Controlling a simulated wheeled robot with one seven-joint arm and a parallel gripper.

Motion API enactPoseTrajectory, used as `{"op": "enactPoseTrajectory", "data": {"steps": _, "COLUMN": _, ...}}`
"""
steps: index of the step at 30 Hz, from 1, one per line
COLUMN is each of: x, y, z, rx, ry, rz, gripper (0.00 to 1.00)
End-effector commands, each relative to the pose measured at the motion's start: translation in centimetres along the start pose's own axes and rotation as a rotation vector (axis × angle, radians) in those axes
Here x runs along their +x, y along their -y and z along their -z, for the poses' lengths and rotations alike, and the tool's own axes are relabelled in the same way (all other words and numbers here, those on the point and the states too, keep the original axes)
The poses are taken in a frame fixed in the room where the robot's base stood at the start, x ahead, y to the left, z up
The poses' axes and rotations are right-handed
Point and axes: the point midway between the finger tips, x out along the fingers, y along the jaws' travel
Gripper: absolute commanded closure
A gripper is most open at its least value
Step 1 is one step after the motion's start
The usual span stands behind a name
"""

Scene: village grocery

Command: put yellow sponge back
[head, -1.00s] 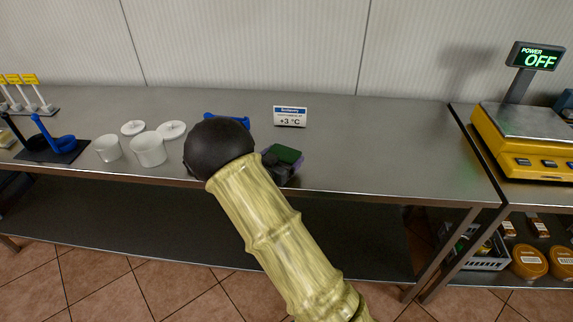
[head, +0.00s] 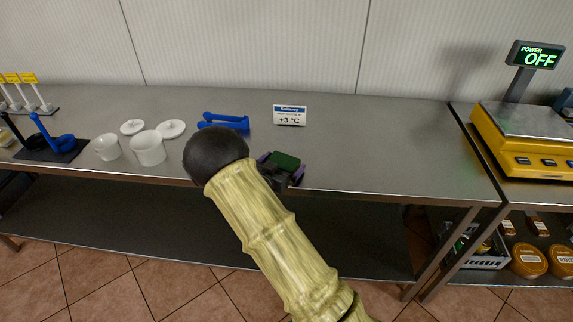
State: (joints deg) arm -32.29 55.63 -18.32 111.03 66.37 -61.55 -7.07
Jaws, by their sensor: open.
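My gripper (head: 282,167) is at the front edge of the steel table, partly hidden behind my arm. Its purple fingers show apart, one on each side of a block with a dark green top (head: 287,159). No yellow face of this block shows, so I cannot tell for sure that it is the yellow sponge. I also cannot tell whether the fingers touch it. No other sponge is in view.
Blue tongs (head: 224,123) lie behind my arm. White cups (head: 148,150) with lids stand left, beside a black mat (head: 48,153) with a blue ladle. A temperature sign (head: 290,115) stands behind. A yellow scale (head: 525,140) is right. The table's right part is clear.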

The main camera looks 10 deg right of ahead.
Motion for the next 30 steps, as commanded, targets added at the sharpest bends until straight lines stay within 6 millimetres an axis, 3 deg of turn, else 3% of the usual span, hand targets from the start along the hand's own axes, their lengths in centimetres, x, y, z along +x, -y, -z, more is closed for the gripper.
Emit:
{"op": "enactPoseTrajectory", "data": {"steps": 5, "x": -1.7, "y": 0.1, "z": 0.1, "rx": 0.001, "ry": 0.002, "rz": 0.002, "gripper": 0.00}}
{"op": "enactPoseTrajectory", "data": {"steps": 19, "x": -10.5, "y": 0.1, "z": 0.1, "rx": 0.000, "ry": 0.000, "rz": 0.003, "gripper": 0.00}}
{"op": "enactPoseTrajectory", "data": {"steps": 24, "x": -11.9, "y": 0.0, "z": 0.1, "rx": -0.001, "ry": 0.001, "rz": 0.000, "gripper": 0.00}}
{"op": "enactPoseTrajectory", "data": {"steps": 30, "x": -12.1, "y": 0.0, "z": 0.1, "rx": 0.000, "ry": 0.000, "rz": -0.001, "gripper": 0.00}}
